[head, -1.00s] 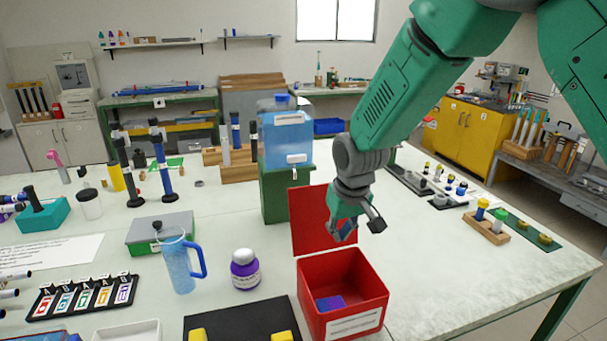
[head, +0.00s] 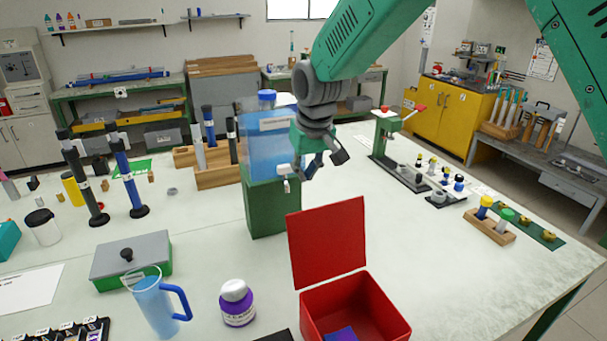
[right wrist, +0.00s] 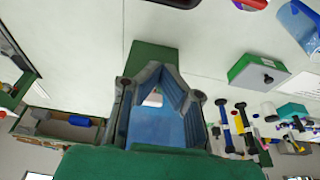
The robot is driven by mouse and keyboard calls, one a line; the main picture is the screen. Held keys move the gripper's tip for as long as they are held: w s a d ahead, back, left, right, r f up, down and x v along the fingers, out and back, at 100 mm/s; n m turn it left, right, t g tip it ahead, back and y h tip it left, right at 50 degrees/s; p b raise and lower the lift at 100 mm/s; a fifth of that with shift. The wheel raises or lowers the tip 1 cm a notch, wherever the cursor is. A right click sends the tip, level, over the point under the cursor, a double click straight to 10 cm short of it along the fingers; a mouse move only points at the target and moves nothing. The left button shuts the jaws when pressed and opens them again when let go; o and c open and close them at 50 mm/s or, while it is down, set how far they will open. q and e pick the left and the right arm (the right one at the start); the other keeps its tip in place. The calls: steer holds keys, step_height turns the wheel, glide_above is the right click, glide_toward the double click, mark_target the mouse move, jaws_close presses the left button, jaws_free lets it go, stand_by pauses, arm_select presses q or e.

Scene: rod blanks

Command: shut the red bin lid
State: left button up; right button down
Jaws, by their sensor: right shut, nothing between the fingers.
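The red bin (head: 352,305) stands on the near part of the table. Its red lid (head: 327,243) is open, standing upright from the bin's back edge. Something blue and purple (head: 341,334) lies inside the bin. My right gripper (head: 318,170) is shut and empty, above and behind the lid, apart from it. In the head view it is in front of the blue water tank on its green stand. In the right wrist view the gripper fingers (right wrist: 160,95) have the tank behind them. My left gripper is not in view.
The blue tank (head: 270,150) on a green stand (head: 272,207) is close by my right gripper. A purple jar (head: 237,305) and a blue jug (head: 157,303) stand left of the bin. The table right of the bin (head: 450,265) is clear.

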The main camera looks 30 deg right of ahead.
steer(key=x, duration=0.8)
steer(key=s+p, duration=0.1)
steer(key=s, duration=0.3)
steer(key=shift+r+p, duration=0.2)
steer(key=shift+p, duration=0.1)
